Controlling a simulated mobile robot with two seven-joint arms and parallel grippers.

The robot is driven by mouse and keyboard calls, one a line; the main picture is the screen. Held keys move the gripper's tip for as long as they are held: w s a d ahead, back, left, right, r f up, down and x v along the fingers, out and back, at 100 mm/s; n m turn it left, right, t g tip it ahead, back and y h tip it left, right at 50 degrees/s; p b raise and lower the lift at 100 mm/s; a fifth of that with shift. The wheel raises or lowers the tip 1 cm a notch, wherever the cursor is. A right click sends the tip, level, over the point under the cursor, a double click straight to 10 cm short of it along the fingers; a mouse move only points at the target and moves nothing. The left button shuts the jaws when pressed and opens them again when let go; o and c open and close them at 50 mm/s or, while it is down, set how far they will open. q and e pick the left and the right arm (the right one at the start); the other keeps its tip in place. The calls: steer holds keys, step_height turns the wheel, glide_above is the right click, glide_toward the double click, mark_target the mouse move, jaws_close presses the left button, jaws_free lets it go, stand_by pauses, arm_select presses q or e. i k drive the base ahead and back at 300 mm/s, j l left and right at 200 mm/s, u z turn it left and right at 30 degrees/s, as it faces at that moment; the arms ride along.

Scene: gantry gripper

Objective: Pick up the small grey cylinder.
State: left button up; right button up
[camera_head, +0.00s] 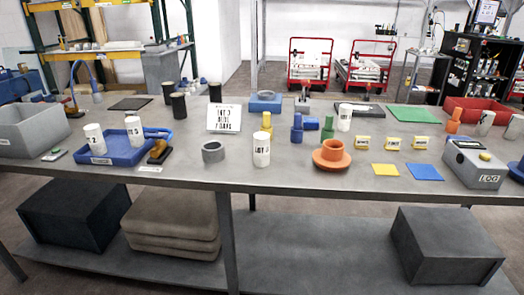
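A short, wide grey cylinder (213,152) with a dark hollow top stands upright on the grey table (190,172), near the front edge and left of centre. Lighter grey cylinders, one (484,124) upright and one (514,128) tilted, are at the far right by the red bin. I cannot tell for certain which one is the task's small grey cylinder. Neither of my grippers shows in the head view.
A white labelled cylinder (261,150) stands right of the short grey cylinder. A blue tray (112,158) with white cylinders is to its left. An orange flanged piece (332,155) and a grey box (474,165) lie farther right. Bare tabletop surrounds the short grey cylinder.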

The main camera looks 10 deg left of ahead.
mark_target(94, 135)
steer(key=j, duration=2.9)
